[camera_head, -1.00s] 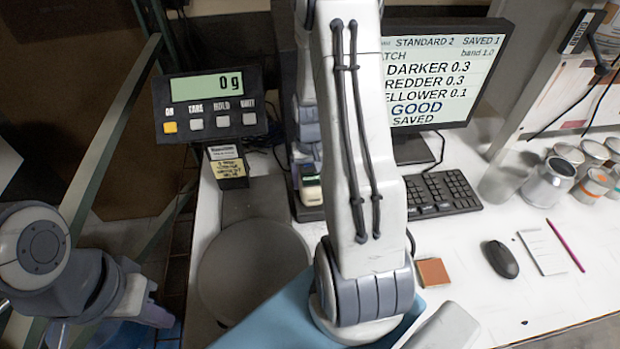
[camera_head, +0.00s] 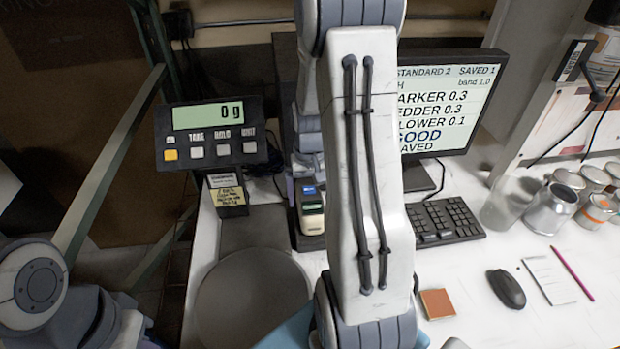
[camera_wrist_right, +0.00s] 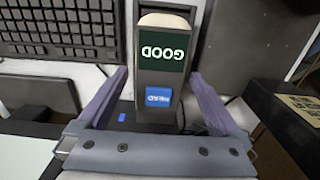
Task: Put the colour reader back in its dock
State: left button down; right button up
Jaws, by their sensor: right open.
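The colour reader (camera_head: 312,212) is a slim dark device with a pale end, standing in its black dock (camera_head: 308,241) at the back, left of the monitor. In the right wrist view the reader (camera_wrist_right: 160,80) shows a green GOOD screen and a blue label, with the dark dock (camera_wrist_right: 122,128) around its lower end. I cannot see how deep it sits. My right gripper (camera_wrist_right: 158,76) is open, with one finger on each side of the reader, apparently clear of it. My left gripper is out of view.
A scale display (camera_head: 212,132) reading 0 g and a round scale pan (camera_head: 250,300) are left of the dock. The monitor (camera_head: 450,105), keyboard (camera_head: 443,220), mouse (camera_head: 506,289) and several cans (camera_head: 550,208) are to the right.

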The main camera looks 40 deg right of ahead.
notch_tip(320, 180, up, 7)
jog(key=shift+r+b, duration=0.15)
jog(key=shift+b, duration=0.2)
dwell(0.4)
